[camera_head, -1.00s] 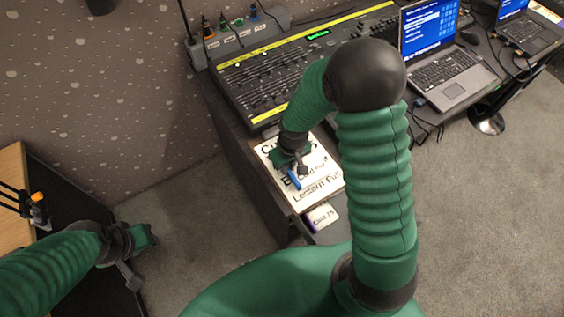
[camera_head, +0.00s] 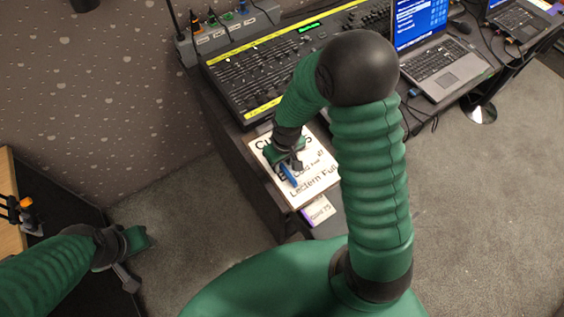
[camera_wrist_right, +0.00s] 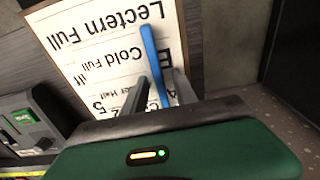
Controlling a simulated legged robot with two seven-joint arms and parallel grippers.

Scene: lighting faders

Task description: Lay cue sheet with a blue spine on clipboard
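The clipboard (camera_head: 294,206) lies on the desk's near corner, its brown rim showing around large printed white paper. A blue spine (camera_head: 287,174) lies over this paper, below my right gripper (camera_head: 284,158). In the right wrist view the blue spine (camera_wrist_right: 150,48) runs between two grey fingers (camera_wrist_right: 160,85), with gaps beside it; the gripper looks open around it. The edges of the blue-spined sheet are hard to tell from the white paper beneath. My left gripper (camera_head: 138,258) is open and empty at lower left, away from the clipboard.
A card with a purple edge (camera_head: 318,212) lies beside the clipboard. The fader console (camera_head: 262,85) stands just behind, with laptops (camera_head: 440,62) to the right. A wood-topped stand (camera_head: 8,180) is at the left. Carpet lies between.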

